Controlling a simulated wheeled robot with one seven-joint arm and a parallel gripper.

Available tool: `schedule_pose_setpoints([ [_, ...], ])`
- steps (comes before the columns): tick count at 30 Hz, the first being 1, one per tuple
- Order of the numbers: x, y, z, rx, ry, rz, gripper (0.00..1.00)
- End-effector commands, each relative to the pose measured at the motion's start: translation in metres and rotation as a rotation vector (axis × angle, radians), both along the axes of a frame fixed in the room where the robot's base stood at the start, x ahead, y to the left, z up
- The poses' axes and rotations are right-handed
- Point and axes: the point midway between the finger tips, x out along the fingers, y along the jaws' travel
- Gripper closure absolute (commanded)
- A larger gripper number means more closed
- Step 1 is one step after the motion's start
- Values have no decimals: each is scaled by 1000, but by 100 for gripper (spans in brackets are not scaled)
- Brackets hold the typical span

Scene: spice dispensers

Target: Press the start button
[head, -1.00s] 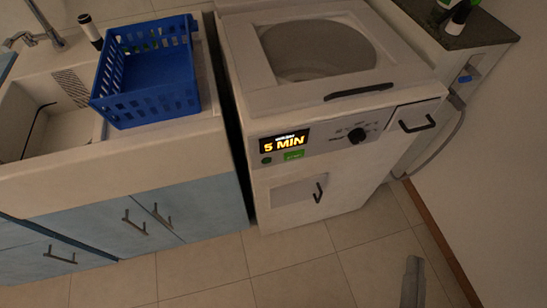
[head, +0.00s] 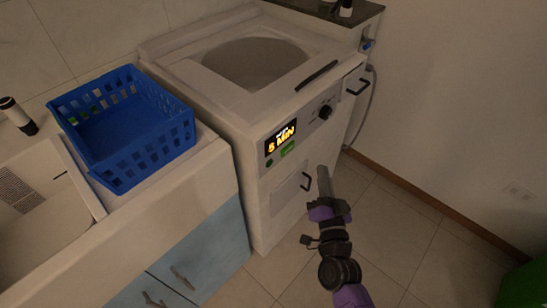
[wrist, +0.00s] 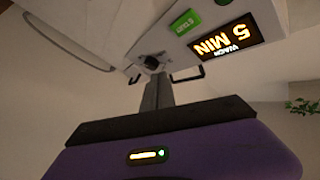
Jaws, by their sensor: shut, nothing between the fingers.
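The washing machine (head: 284,186) stands with its control panel facing the room. The green start button (head: 287,148) sits just below the lit "5 MIN" display (head: 281,137). In the wrist view, which is turned over, the start button (wrist: 186,22) reads "START" beside the display (wrist: 224,40). My gripper (head: 323,171) is shut and empty, in front of the machine, to the right of and lower than the button in the head view. In the wrist view my gripper (wrist: 156,80) points toward the panel near the dark dial (wrist: 152,63). It appears apart from the button.
A small round green button (head: 269,162) is left of the start button. A blue basket (head: 125,127) sits on the counter at left.

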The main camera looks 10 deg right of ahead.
Motion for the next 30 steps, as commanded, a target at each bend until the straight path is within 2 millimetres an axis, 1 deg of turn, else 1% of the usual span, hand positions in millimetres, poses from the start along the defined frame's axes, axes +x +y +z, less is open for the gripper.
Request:
schedule_pose_setpoints([
  [2,-1,-2,-5,12,6,-6,100],
  [13,-2,-4,-4,17,-1,-12,100],
  [17,3,-1,-2,17,-1,-11,100],
  [20,10,5,-3,18,0,-11,100],
  [30,46,31,-3,17,-1,-9,100],
])
